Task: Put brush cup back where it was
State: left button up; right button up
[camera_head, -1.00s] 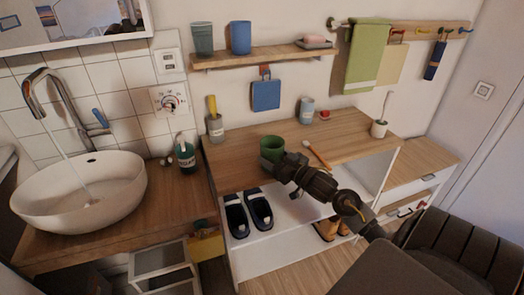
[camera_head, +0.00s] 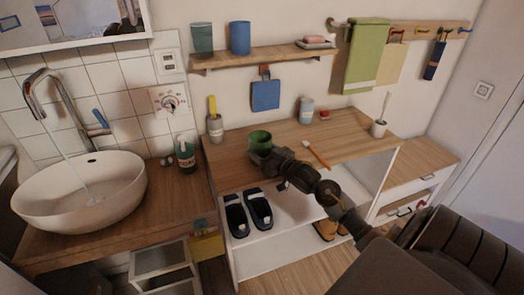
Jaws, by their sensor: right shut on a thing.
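The green cup (camera_head: 260,138) is upright at the left part of the wooden counter (camera_head: 345,137). My right gripper (camera_head: 265,157) is shut on it from the front right, and the jaws hide its lower part. I cannot tell whether its base touches the counter. An orange-handled brush (camera_head: 317,155) lies on the counter to the right of the cup. My left gripper is out of view.
A grey holder with a yellow handle (camera_head: 215,125) stands behind left. A blue-grey cup (camera_head: 306,111) and white brush pot (camera_head: 378,128) stand further right. A wall shelf (camera_head: 262,57) holds two cups (camera_head: 202,39) (camera_head: 240,38). Dark slippers (camera_head: 248,212) sit below.

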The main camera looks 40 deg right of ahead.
jog(key=o, duration=1.1)
jog(key=shift+f, duration=0.1)
jog(key=shift+o, duration=0.2)
jog(key=shift+s, duration=0.2)
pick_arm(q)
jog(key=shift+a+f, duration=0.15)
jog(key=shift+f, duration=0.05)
pick_arm(e)
jog(key=s, duration=1.1)
jog(key=shift+s+d, duration=0.3)
jog(key=shift+s, duration=0.05)
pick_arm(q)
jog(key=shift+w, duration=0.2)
